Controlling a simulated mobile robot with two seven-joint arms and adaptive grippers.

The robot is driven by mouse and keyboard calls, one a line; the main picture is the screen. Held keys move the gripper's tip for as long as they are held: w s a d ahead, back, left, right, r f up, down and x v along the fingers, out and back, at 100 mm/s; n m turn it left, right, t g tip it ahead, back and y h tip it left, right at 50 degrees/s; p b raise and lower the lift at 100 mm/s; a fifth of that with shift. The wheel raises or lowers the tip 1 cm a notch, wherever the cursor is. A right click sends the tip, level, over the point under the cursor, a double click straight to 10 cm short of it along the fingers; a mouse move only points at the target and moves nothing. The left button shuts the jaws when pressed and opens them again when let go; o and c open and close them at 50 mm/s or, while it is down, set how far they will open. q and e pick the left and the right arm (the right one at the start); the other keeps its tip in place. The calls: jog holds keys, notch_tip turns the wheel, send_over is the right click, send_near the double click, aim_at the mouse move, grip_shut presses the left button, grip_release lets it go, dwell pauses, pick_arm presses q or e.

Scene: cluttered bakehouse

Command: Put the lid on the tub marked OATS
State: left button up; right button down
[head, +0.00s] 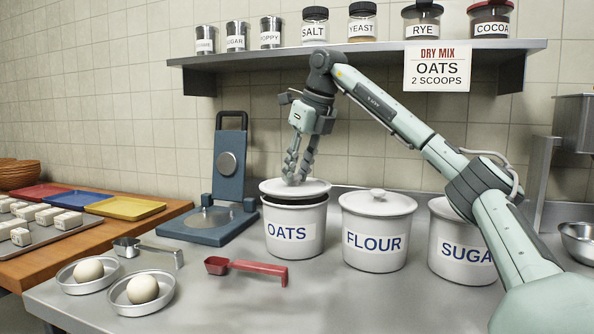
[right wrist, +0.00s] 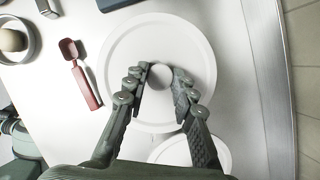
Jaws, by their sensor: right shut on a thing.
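The white tub marked OATS (head: 296,238) stands on the counter, left of the FLOUR tub. Its round white lid (head: 318,187) is just above the tub's mouth, with a dark gap showing under its front edge. My right gripper (head: 294,179) points down from above and is shut on the lid's knob. In the right wrist view the fingers (right wrist: 160,78) are on both sides of the round knob, and the lid (right wrist: 130,45) hides the tub's mouth. My left gripper is not in view.
The lidded FLOUR tub (head: 375,258) and SUGAR tub (head: 455,265) stand to the right. A red scoop (head: 255,269) lies in front of the OATS tub. A blue press (head: 212,225) stands left of it. A shelf (head: 400,50) with jars hangs behind my right arm.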

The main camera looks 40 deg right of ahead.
jog(key=shift+f+b, duration=0.55)
jog(key=shift+f, duration=0.45)
jog(key=c, duration=1.2)
grip_release()
jog(key=shift+o, duration=0.5)
jog(key=shift+o, duration=1.2)
jog(key=shift+r, duration=0.1)
jog(key=shift+r+p, duration=0.65)
jog(key=shift+r, duration=3.25)
